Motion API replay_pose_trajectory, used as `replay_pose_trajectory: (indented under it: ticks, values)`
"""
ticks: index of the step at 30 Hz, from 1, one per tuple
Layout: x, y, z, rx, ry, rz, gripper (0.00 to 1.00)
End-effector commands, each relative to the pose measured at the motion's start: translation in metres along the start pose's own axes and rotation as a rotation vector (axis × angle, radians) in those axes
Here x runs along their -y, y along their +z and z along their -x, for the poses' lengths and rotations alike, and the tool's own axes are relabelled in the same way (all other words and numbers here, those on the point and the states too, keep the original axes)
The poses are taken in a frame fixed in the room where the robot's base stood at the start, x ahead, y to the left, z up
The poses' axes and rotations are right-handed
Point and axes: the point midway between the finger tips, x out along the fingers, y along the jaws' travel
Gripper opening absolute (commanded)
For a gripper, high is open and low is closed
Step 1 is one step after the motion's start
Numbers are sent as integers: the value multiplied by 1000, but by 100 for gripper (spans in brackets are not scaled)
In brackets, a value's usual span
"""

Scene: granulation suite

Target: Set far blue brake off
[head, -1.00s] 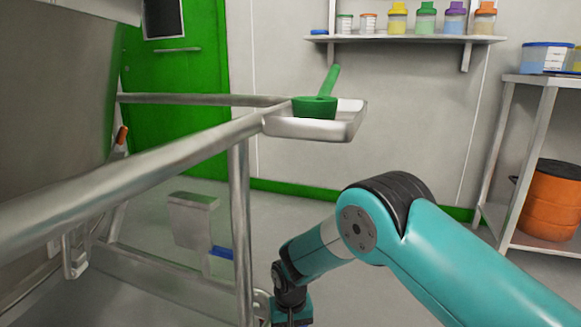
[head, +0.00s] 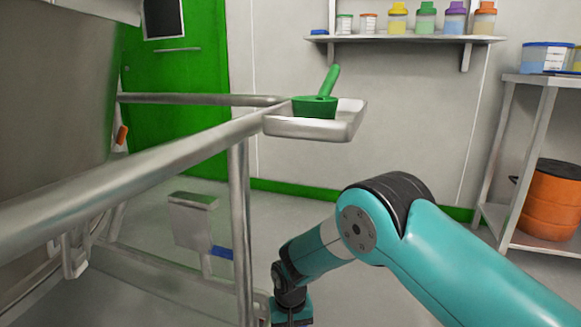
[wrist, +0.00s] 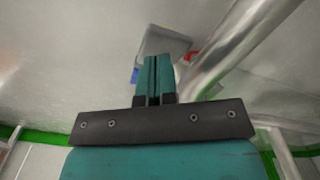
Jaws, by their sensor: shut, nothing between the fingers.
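A blue brake lever (head: 222,252) sticks out to the right from below a grey box (head: 192,222) low behind the cart's upright post in the head view. In the wrist view a small blue piece (wrist: 134,75) shows just left of my fingers, by a grey plate-like part (wrist: 165,42). A red piece (wrist: 192,57) is to the right of it. My gripper (wrist: 155,62) is shut and empty, its teal fingers pressed together. Whether the fingers touch the blue piece cannot be told. In the head view my fingers are out of frame below my wrist.
A metal rail (head: 150,165) and upright post (head: 241,220) stand left of my arm. A tray (head: 345,122) with a green scoop (head: 315,105) sits on the rail's corner. A metal tube (wrist: 240,45) runs close right of my fingers. Open floor lies beyond.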

Motion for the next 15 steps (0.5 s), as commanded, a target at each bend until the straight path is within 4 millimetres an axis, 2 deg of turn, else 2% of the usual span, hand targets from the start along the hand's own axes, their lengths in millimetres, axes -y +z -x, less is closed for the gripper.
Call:
replay_pose_trajectory:
  ticks: [15]
  values:
    - [0,0,-14,0,0,0,0]
